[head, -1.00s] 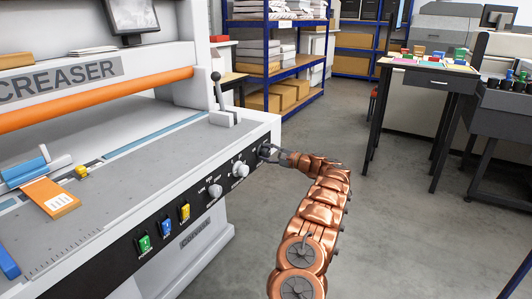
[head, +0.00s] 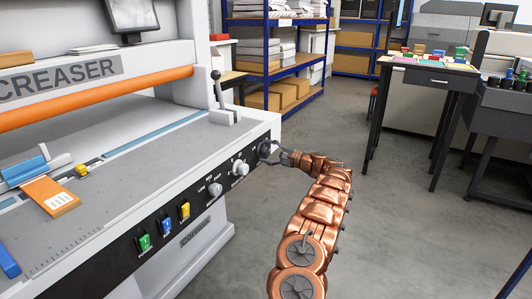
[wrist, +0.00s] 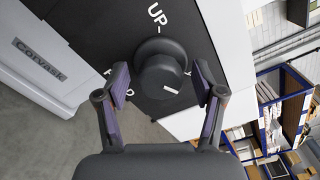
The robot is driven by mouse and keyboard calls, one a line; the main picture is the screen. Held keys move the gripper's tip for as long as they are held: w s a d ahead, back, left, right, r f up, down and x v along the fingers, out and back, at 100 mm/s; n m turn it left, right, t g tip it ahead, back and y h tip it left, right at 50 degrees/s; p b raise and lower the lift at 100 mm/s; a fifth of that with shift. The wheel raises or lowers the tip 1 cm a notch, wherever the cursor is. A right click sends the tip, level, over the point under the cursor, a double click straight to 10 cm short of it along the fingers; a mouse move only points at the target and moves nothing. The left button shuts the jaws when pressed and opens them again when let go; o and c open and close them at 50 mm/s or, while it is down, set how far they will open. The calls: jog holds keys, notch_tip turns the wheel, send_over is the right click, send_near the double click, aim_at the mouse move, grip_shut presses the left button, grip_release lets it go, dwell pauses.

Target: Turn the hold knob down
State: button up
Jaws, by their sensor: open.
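A black round knob (head: 264,149) sits at the right end of the creaser's dark front panel. In the wrist view the knob (wrist: 158,72) has a white mark on its lower right part. White letters "UP-" show above it; other letters around it are partly hidden, so I cannot read its name. My gripper (head: 270,155) is at this knob. In the wrist view my gripper (wrist: 162,82) is open, with one finger on each side of the knob; gaps seem to show between fingers and knob.
Two pale knobs (head: 240,170) and coloured green, blue and yellow switches (head: 165,226) are on the same panel to the left. A lever (head: 218,95) stands on the machine above. Floor (head: 390,230) to the right is clear; a table (head: 430,68) stands farther back.

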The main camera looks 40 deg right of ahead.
jog(key=v, duration=1.1)
jog(key=shift+s, duration=0.2)
